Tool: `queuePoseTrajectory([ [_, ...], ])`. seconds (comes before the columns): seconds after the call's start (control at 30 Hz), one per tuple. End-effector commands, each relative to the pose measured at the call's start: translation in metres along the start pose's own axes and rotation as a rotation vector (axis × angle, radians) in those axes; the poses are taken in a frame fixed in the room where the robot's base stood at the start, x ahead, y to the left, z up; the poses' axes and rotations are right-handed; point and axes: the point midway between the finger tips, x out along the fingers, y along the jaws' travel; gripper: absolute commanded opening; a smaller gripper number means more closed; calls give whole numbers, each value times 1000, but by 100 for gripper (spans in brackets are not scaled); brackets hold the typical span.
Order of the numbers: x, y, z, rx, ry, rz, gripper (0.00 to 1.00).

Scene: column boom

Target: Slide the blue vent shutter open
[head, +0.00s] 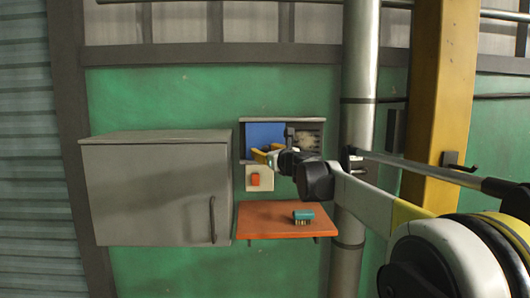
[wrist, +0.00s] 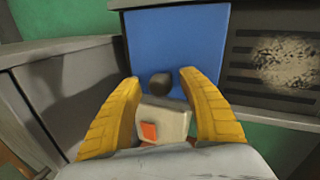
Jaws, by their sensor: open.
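The blue vent shutter (head: 264,134) covers the left part of a grey-framed vent on the green wall. In the wrist view the shutter (wrist: 190,45) is a flat blue panel with a dark round knob (wrist: 160,85) near its lower middle. My gripper (head: 262,153) is in front of the shutter's lower part. In the wrist view its two yellow fingers (wrist: 160,80) are open, one on each side of the knob, with gaps to it. I cannot tell how far the fingertips are from the panel. The knob is hidden in the head view.
Dark slats with a pale patch (wrist: 288,62) show right of the shutter. Below is a cream box with an orange button (head: 255,180). A grey cabinet (head: 155,190) stands left. An orange shelf (head: 265,222) below holds a teal brush (head: 303,216). A pipe (head: 358,80) runs right.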

Motion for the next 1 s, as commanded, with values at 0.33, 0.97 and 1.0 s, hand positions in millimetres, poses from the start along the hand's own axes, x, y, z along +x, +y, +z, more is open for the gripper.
queuePoseTrajectory([
  [0.33,-59,0,0,0,0,-1,48],
  [0.97,-120,1,0,0,0,1,48],
  [1.0,-120,1,0,0,0,1,48],
])
